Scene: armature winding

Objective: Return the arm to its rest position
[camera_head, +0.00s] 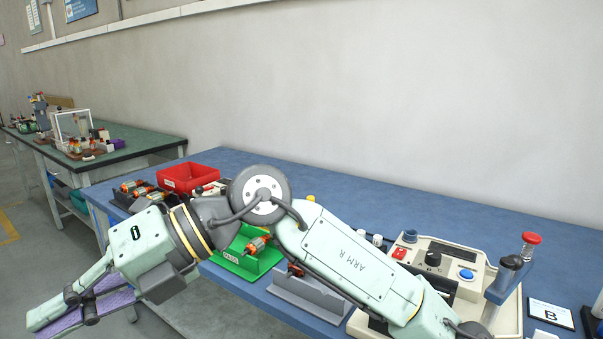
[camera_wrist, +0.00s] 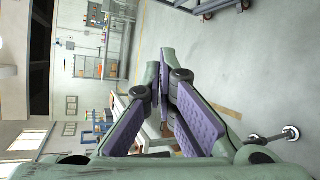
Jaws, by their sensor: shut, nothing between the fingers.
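My arm stretches across the head view from the lower right to the lower left, bent at a dark round joint. My gripper (camera_head: 52,316) is at the lower left, past the front left of the blue bench (camera_head: 420,209), with floor behind it. In the wrist view my gripper (camera_wrist: 165,82) shows two green fingers with purple ridged pads, shut with nothing between them. That view is turned sideways and looks out into the room over grey floor (camera_wrist: 235,65).
On the bench are a red bin (camera_head: 188,178), a green tray (camera_head: 246,259) with an orange and metal part, a grey holder (camera_head: 308,297), and a beige machine (camera_head: 470,262) with knobs. My arm partly hides these. A green table (camera_head: 120,149) stands farther left.

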